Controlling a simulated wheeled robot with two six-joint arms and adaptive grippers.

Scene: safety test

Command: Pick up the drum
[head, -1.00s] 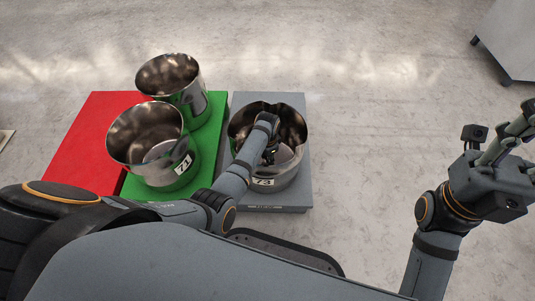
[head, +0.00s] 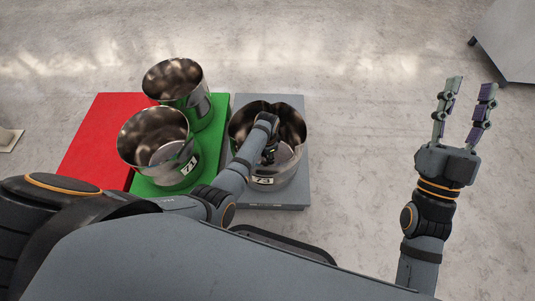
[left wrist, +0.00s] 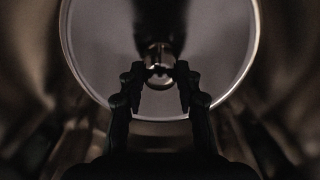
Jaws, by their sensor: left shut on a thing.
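The metal drum labelled 73 (head: 291,128) stands on the grey platform (head: 292,198) in the head view, open at the top. My left arm reaches down into it. My left gripper (head: 269,155) is partly hidden inside the drum by my own wrist. In the left wrist view, the gripper (left wrist: 160,74) is shut on a small round knob (left wrist: 160,55) in front of the drum's round, pale bottom. I cannot tell whether the drum's base is clear of the platform. My right gripper (head: 470,88) is open and empty, its fingers spread, at the right.
Drum 71 (head: 135,147) and another metal drum (head: 160,78) stand on the green platform (head: 216,122), left of the grey one. The red platform (head: 95,140) farther left is bare. A grey cabinet (head: 512,35) stands at top right.

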